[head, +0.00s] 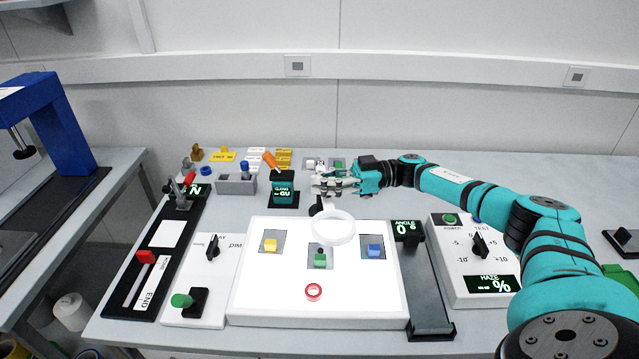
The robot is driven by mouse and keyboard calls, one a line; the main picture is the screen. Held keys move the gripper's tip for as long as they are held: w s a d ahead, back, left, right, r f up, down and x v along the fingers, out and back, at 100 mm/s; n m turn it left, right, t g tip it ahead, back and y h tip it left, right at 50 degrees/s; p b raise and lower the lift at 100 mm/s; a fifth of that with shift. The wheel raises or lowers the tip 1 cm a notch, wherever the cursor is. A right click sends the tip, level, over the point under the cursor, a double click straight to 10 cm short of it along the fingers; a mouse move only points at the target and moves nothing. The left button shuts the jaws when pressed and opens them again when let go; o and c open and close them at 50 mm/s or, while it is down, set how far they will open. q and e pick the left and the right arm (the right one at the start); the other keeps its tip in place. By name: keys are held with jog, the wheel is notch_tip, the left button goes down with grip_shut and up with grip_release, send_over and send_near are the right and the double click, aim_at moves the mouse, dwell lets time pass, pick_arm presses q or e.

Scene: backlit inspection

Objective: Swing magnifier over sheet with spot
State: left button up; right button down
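The magnifier (333,228), a white ring with a pale lens, is over the upper part of the white light panel (250,309), with a dark mount behind it. Three small grey sheets lie on the panel: the left sheet (264,235) bears a yellow block, the middle sheet (314,253) a green block, the right sheet (364,240) a blue block. A small dark mark shows by the green block; I cannot tell if it is a spot on the sheet. My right gripper (326,186) is just behind the magnifier's mount; its finger opening is unclear. My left gripper is out of view.
A red ring (313,292) lies on the panel's front. A dimmer box (207,273) stands left, an angle rail (429,290) and haze box (470,260) right. The table's back right is clear.

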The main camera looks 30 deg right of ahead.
jog(key=shift+w+d+r, duration=0.15)
jog(key=shift+w+r, duration=0.05)
jog(key=shift+r, duration=0.2)
jog(key=c, duration=1.6)
grip_release()
jog(key=shift+c, duration=0.2)
jog(key=o, duration=0.5)
jog(key=shift+f, duration=0.25)
jog(key=shift+c, duration=0.2)
jog(key=shift+o, duration=0.3)
jog(key=v, duration=1.2)
jog(key=shift+c, duration=0.4)
